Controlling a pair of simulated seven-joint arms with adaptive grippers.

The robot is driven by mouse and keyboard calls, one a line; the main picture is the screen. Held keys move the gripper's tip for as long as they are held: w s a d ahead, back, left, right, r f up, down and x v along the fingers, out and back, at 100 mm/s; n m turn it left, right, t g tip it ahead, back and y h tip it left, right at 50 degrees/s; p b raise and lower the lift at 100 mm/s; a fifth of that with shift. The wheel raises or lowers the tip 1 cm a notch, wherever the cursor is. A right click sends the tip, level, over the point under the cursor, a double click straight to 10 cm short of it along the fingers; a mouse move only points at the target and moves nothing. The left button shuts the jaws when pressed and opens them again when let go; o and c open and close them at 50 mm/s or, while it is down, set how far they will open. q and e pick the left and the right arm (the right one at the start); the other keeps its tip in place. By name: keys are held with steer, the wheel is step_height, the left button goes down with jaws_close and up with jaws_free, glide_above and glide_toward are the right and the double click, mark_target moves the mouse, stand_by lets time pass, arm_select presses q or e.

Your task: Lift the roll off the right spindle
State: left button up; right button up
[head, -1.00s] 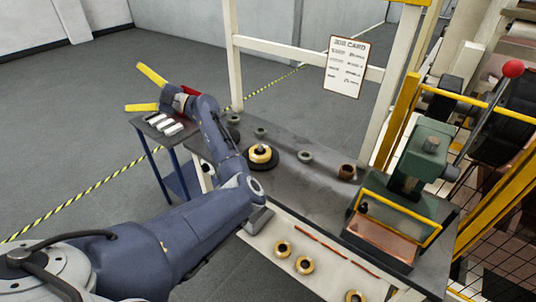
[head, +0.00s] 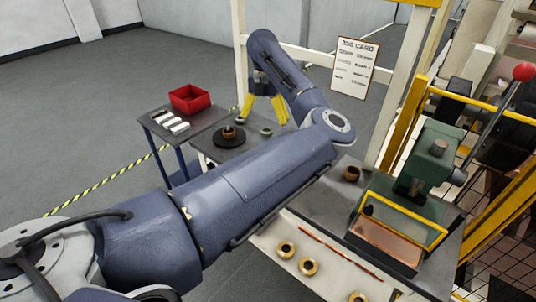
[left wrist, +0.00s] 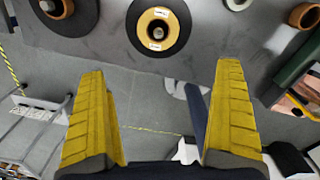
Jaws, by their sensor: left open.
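A gold roll (left wrist: 143,25) with white labels sits on a black disc at the top centre of the left wrist view; in the head view my arm hides it. A brown roll (head: 229,132) on another black disc stands to its left, and it also shows in the left wrist view (left wrist: 68,8). My left gripper (head: 264,116) points down over the bench, its yellow fingers spread and empty. In the left wrist view (left wrist: 160,75) the gold roll lies beyond the fingertips, between their lines and apart from them. My right gripper is not in view.
A side table holds a red bin (head: 188,98) and white pieces (head: 173,123). A grey ring (head: 266,131) and a brown ring (head: 351,173) stand on the bench. A green press (head: 428,155) stands at right. Gold rings (head: 308,267) line the bench front. A job card (head: 354,67) hangs behind.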

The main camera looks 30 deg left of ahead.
arm_select(q)
step_height(320, 180, down, 12)
steer(key=shift+r, duration=0.2)
steer(key=shift+w+a+f, duration=0.15)
steer(key=shift+f, duration=2.5)
steer(key=shift+c, duration=0.4)
steer(key=c, duration=1.2)
